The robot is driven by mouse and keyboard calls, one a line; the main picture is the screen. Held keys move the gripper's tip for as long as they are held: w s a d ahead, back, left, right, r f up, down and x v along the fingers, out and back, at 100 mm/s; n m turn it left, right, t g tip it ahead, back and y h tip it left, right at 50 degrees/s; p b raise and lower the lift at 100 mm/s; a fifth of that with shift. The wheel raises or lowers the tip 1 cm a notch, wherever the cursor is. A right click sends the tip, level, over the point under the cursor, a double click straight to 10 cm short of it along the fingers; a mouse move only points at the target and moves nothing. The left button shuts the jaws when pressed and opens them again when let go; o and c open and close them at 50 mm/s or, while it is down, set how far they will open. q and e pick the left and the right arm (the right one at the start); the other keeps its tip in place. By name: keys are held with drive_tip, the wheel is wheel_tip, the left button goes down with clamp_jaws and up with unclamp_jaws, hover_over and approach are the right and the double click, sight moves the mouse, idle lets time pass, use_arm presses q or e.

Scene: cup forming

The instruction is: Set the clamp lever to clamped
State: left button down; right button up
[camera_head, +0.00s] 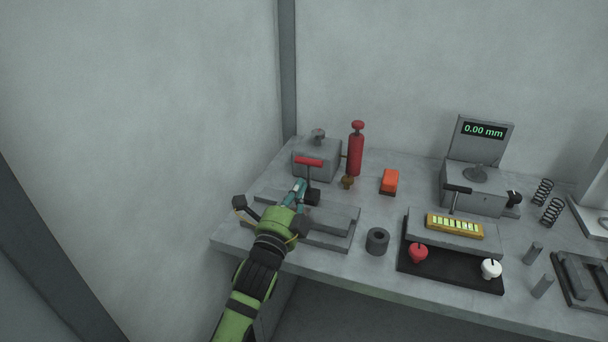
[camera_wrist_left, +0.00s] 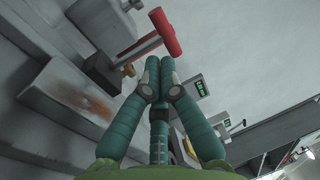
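The clamp lever appears to be the lever with a red crossbar (camera_head: 308,162) at the back left of the bench. Its thin stem rises from a dark block on a stepped grey fixture (camera_head: 338,218). In the left wrist view the red crossbar (camera_wrist_left: 167,32) is at the top, tilted, with its stem running left to the dark block. My left gripper (camera_head: 299,186) is just in front of the lever, above the fixture. Its teal fingertips (camera_wrist_left: 160,66) are together, with nothing seen between them, close to the crossbar. Contact cannot be told. My right gripper is not in view.
A grey box (camera_head: 317,160) and red cylinder (camera_head: 355,154) stand behind. An orange block (camera_head: 390,181) and dark ring (camera_head: 377,241) lie right. Further right are a gauge reading 0.00 mm (camera_head: 484,132) and a black panel with knobs (camera_head: 450,272). A wall closes the left.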

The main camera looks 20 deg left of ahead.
sight(308, 167)
use_arm(q)
drive_tip(key=w, duration=0.4)
drive_tip(key=shift+r, duration=0.4)
drive_tip(key=shift+w, duration=0.1)
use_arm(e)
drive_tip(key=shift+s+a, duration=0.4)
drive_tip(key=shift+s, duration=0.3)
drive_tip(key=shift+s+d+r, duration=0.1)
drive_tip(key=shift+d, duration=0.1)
